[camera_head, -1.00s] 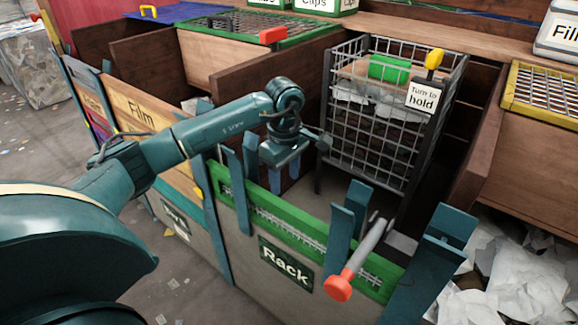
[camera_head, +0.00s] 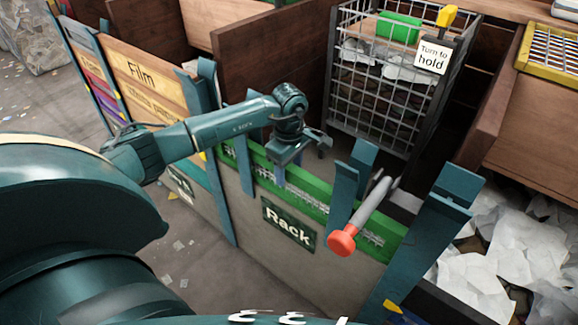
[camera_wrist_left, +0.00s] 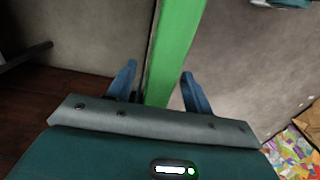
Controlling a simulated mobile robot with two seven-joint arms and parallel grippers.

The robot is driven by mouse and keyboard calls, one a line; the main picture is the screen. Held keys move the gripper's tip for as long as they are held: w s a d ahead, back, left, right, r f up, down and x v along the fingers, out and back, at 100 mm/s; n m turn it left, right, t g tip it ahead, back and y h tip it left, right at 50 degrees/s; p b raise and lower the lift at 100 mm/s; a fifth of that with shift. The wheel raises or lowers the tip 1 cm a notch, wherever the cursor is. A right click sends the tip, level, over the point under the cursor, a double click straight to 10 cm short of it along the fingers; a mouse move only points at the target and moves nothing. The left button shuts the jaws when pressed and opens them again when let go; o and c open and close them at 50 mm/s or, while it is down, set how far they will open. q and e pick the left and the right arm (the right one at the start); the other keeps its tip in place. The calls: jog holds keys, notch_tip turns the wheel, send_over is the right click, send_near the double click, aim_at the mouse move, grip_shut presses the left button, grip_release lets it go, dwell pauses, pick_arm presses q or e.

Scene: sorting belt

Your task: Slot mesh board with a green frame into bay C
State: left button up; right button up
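The mesh board with a green frame (camera_head: 315,201) stands on edge between the blue posts of the rack (camera_head: 288,222). Its lower part is hidden behind the rack's front panel. My left gripper (camera_head: 290,165) is over the board's top edge, left of its middle. In the left wrist view the green frame (camera_wrist_left: 172,50) runs between the two blue fingers of my left gripper (camera_wrist_left: 158,80). The fingers are apart, with a visible gap on the left side of the frame. My right gripper is not in view. I cannot make out a bay C label.
A grey rod with a red knob (camera_head: 342,241) leans over the rack's right part. A wire cage (camera_head: 372,105) with a "Turn to hold" sign (camera_head: 432,57) stands behind. Boards labelled Film (camera_head: 140,72) are at left. White paper scrap (camera_head: 490,250) lies at right.

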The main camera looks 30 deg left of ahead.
pick_arm(q)
grip_shut()
dwell(0.3)
dwell(0.7)
dwell(0.4)
dwell(0.7)
